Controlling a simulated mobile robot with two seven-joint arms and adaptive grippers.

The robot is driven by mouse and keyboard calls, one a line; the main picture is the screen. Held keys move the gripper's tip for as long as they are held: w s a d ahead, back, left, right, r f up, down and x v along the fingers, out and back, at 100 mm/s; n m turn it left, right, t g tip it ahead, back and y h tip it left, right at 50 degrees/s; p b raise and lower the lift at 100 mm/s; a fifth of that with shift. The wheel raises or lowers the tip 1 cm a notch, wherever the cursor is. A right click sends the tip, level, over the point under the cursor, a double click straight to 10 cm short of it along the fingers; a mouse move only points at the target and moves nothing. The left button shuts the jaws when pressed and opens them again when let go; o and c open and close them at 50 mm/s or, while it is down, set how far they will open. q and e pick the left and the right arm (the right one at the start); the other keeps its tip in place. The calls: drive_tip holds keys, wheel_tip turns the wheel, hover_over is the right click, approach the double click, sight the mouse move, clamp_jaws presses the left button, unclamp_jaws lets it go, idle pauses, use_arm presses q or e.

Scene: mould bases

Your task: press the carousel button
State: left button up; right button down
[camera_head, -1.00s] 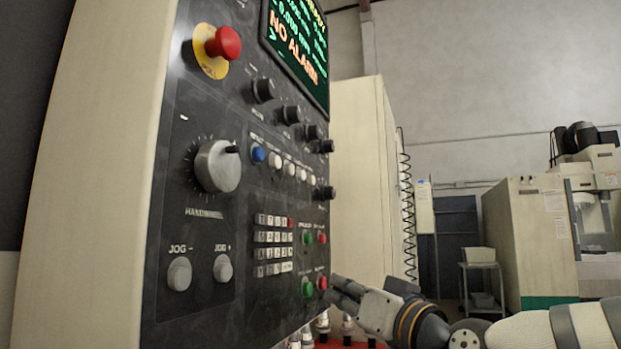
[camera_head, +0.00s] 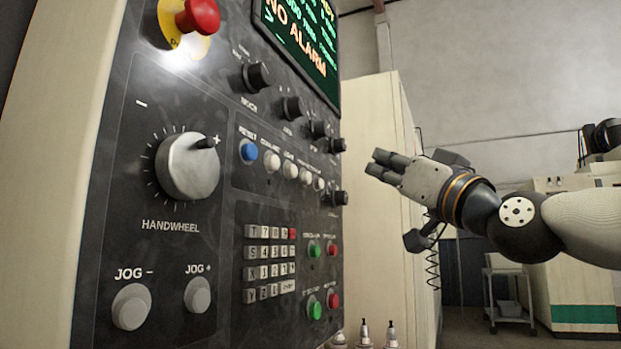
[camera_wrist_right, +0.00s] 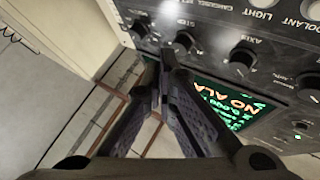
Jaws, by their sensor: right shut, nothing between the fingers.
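The carousel button (camera_head: 306,176) appears to be the small white button after the light one in the panel's button row; its own label is too small to read in the head view. In the right wrist view a label starting "CAROUSEL" shows at the top edge, but its button is not clear there. My right gripper (camera_head: 383,167) is shut and empty, to the right of the panel and apart from it. Its closed fingers (camera_wrist_right: 166,62) also show in the right wrist view. My left gripper is not in view.
The control panel (camera_head: 120,185) carries a blue reset button (camera_head: 248,151), a handwheel (camera_head: 188,167), black knobs (camera_head: 335,198), a keypad (camera_head: 268,270), a red emergency stop (camera_head: 198,16) and a screen reading "NO ALARM" (camera_head: 300,40). Free air lies right of the panel.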

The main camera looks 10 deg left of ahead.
sight(307, 178)
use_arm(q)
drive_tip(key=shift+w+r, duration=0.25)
use_arm(e)
drive_tip(key=w+a, duration=0.2)
drive_tip(key=a, duration=0.6)
drive_tip(key=shift+w, duration=0.3)
use_arm(q)
drive_tip(key=shift+p, duration=0.3)
use_arm(e)
drive_tip(key=shift+a, duration=0.1)
idle(0.4)
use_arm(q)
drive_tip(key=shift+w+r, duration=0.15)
use_arm(e)
drive_tip(key=shift+w+a, duration=0.1)
drive_tip(key=shift+a, duration=0.2)
